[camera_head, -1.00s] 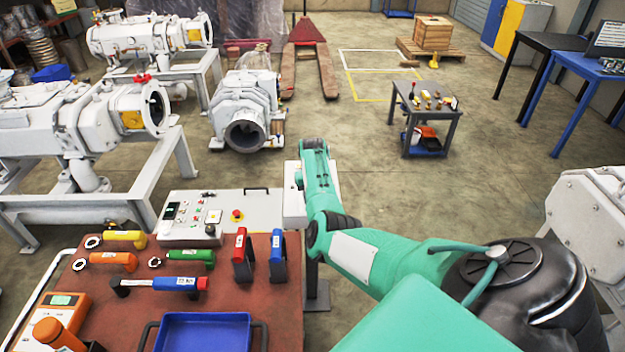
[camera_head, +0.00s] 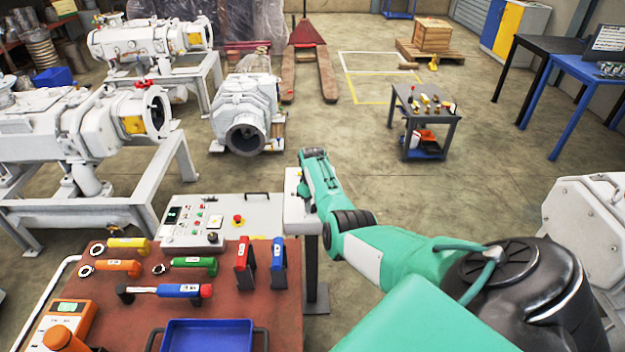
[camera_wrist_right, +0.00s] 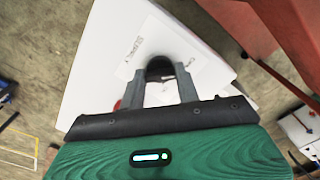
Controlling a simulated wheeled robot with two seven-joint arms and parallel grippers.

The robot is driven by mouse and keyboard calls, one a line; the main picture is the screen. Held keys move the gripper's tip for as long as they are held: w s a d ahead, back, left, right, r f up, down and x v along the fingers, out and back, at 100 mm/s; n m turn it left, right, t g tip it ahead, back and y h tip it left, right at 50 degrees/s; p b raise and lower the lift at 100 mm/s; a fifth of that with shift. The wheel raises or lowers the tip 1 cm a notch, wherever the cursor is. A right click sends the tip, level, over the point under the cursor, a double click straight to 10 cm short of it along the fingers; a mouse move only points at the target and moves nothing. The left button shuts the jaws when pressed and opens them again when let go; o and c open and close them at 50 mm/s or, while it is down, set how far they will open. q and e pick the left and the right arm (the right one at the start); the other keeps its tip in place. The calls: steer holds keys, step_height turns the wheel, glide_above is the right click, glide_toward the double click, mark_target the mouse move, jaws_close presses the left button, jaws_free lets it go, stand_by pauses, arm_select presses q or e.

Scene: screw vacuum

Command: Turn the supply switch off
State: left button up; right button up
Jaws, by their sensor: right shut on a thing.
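The supply switch is a white box (camera_head: 301,212) on a grey post, just right of the control panel in the head view. In the right wrist view its white face (camera_wrist_right: 95,65) carries a plate with small print and a dark rounded knob (camera_wrist_right: 160,66). My right gripper (camera_wrist_right: 161,76) is shut on this knob, one grey finger on each side. The fingers and gripper body hide part of the knob and plate, so its exact setting cannot be read. In the head view my green right arm covers the gripper. My left gripper is out of view.
A control panel (camera_head: 260,213) with a red button stands left of the box. A red-brown table (camera_head: 240,305) in front holds several coloured tools and a blue tray (camera_head: 208,323). White pumps stand at left and far right.

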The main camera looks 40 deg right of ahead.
mark_target(313, 205)
steer(key=shift+w+r, duration=0.1)
steer(key=shift+r, duration=0.05)
steer(key=o, duration=1)
steer(key=shift+r, duration=0.4)
step_height(313, 205, up, 13)
steer(key=shift+f+b, duration=0.1)
steer(key=shift+b, duration=0.65)
